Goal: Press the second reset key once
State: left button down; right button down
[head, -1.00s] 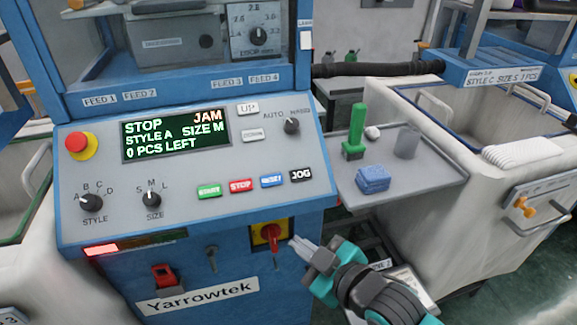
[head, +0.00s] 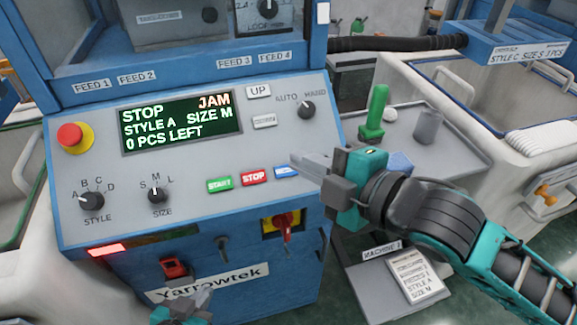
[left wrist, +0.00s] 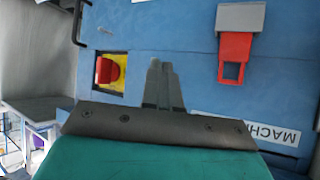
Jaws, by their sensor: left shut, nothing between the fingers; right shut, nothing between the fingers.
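The blue reset key (head: 285,171) sits in the key row on the sloped panel, right of the red STOP key (head: 255,177); its lettering is partly hidden. My right gripper (head: 297,160) is shut and empty, its tips pointing left just above the blue key in the picture. I cannot tell whether it touches. The JOG key is hidden behind this gripper. My left gripper (head: 203,296) is low in front of the machine's lower face. In the left wrist view its fingers (left wrist: 157,70) are shut and empty, between the red-and-yellow switch (left wrist: 108,71) and a red latch (left wrist: 234,55).
The display (head: 180,125) reads STOP, JAM, STYLE A, SIZE M, 0 PCS LEFT. The green START key (head: 220,184) is left of STOP. A red stop button (head: 70,136) is at the panel's left. A grey side tray (head: 455,150) holds a green-handled tool (head: 375,110) and a cup.

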aim_at(286, 170)
pick_arm(q)
jog(key=shift+s, duration=0.1)
